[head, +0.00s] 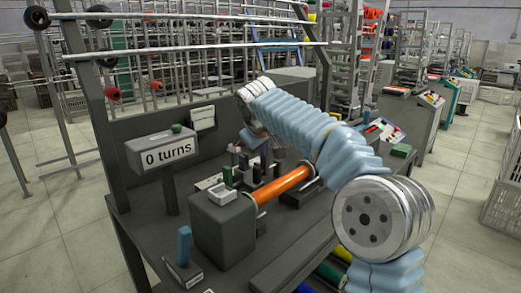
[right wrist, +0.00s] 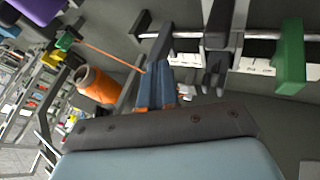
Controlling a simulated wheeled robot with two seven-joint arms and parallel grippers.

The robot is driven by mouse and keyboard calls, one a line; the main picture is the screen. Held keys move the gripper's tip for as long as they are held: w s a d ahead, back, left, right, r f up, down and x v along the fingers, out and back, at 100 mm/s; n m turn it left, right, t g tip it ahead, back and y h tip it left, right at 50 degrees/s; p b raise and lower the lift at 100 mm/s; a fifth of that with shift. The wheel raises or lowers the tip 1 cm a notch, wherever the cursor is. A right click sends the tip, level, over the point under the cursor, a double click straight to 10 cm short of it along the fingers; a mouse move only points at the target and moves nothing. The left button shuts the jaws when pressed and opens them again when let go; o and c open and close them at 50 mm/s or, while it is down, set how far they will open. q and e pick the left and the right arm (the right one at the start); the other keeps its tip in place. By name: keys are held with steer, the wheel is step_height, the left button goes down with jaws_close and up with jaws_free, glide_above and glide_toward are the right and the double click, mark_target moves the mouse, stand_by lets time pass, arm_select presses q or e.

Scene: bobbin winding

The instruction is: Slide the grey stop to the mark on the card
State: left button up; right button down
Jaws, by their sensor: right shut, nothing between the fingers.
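In the right wrist view a metal rail carries a dark grey block (right wrist: 217,25), which looks like the grey stop, and a green block (right wrist: 290,62) to its right. A white card strip (right wrist: 255,67) with small dark markings lies beside the rail; which line is the mark, I cannot tell. My right gripper (right wrist: 160,70) is shut and empty, its fingers near the rail, left of the grey block with a gap. In the head view my right arm reaches to the rail and partly hides it; the green block (head: 227,174) shows there. My left gripper is not in view.
An orange cylinder (head: 284,186) is mounted right of a dark grey housing (head: 223,228). A sign (head: 167,153) reads "0 turns". A blue upright piece (head: 184,246) stands at the bench's front left. An orange thread (right wrist: 110,55) runs towards my fingers in the wrist view.

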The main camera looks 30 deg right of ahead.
steer(key=v, duration=1.3)
steer(key=w+f, duration=0.1)
steer(key=f+b, duration=0.1)
steer(key=f, duration=0.1)
steer(key=w+f, duration=0.1)
steer(key=shift+w+f+b, duration=0.3)
steer(key=shift+f+b, duration=0.05)
arm_select(q)
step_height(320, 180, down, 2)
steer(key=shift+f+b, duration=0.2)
steer(key=shift+b, duration=0.15)
arm_select(e)
steer(key=x, duration=0.9)
steer(key=shift+w+d+f, duration=0.15)
steer(key=shift+d+f, duration=0.05)
